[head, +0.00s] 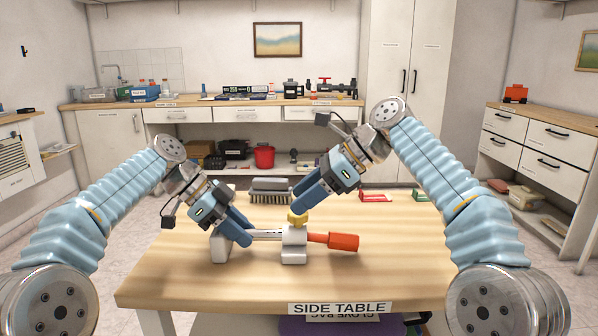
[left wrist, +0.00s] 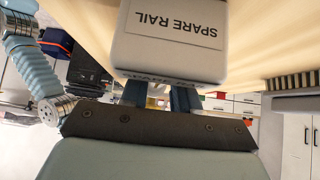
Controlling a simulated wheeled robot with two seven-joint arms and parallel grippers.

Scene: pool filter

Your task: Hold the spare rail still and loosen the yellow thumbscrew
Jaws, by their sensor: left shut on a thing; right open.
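The spare rail lies on the side table, with a white end block (head: 219,246) at its left and a metal rod (head: 266,234). A white clamp block (head: 294,243) sits on the rod and carries the yellow thumbscrew (head: 298,218) on top. My left gripper (head: 243,236) is shut on the rail, close beside the end block. In the left wrist view the block with the upside-down label "SPARE RAIL" (left wrist: 172,35) hides part of the fingers. My right gripper (head: 302,200) is open, tilted down just above the thumbscrew; its fingers partly overlap, so contact is unclear.
An orange-red handle (head: 340,241) sticks out right of the clamp block. A grey brush (head: 270,189) lies behind the rail on the side table (head: 400,270). Red (head: 376,196) and green (head: 420,195) items lie at the back right. The table's front and right are clear.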

